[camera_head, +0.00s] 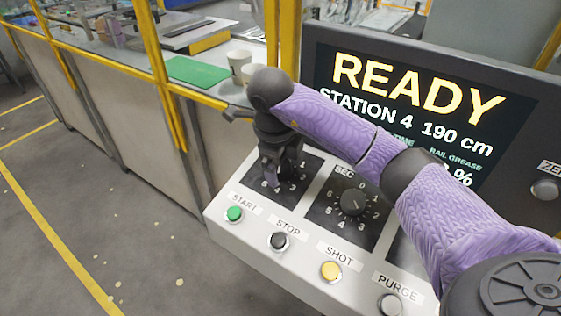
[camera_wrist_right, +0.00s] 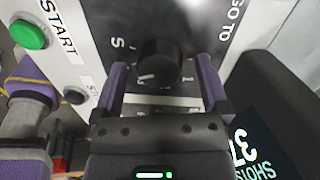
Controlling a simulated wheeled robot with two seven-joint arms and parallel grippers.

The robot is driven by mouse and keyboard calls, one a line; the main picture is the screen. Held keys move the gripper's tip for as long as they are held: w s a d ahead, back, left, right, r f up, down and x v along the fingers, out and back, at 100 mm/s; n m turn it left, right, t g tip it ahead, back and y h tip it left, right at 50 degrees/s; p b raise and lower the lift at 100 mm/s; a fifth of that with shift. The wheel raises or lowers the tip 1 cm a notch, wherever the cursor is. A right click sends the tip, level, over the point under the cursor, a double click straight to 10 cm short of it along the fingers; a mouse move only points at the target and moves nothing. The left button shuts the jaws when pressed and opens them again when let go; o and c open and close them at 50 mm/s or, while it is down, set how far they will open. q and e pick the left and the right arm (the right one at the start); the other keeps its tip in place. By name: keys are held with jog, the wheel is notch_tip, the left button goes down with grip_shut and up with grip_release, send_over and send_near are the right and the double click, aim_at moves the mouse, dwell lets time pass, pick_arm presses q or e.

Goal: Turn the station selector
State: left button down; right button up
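The station selector is a round black knob (camera_wrist_right: 160,62) on a dark numbered plate of the white control panel. In the right wrist view a white pointer mark shows on its lower left edge. My right gripper (camera_head: 281,181) points down over the left dial plate (camera_head: 258,190) and hides the knob in the head view. In the right wrist view the purple fingers of my right gripper (camera_wrist_right: 164,88) are apart, one on each side of the knob, with visible gaps. The display (camera_head: 405,112) reads READY, STATION 4, 190 cm. My left gripper is not in view.
The second dial (camera_head: 353,203), marked SEC, sits just right of the gripper. Along the panel front are the green START (camera_head: 235,214), black STOP (camera_head: 279,241), yellow SHOT (camera_head: 331,271) and pale PURGE (camera_head: 390,304) buttons. A yellow-railed bench with cups (camera_head: 239,62) stands behind.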

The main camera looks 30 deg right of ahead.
jog(key=c, duration=1.2)
jog(key=shift+c, duration=0.2)
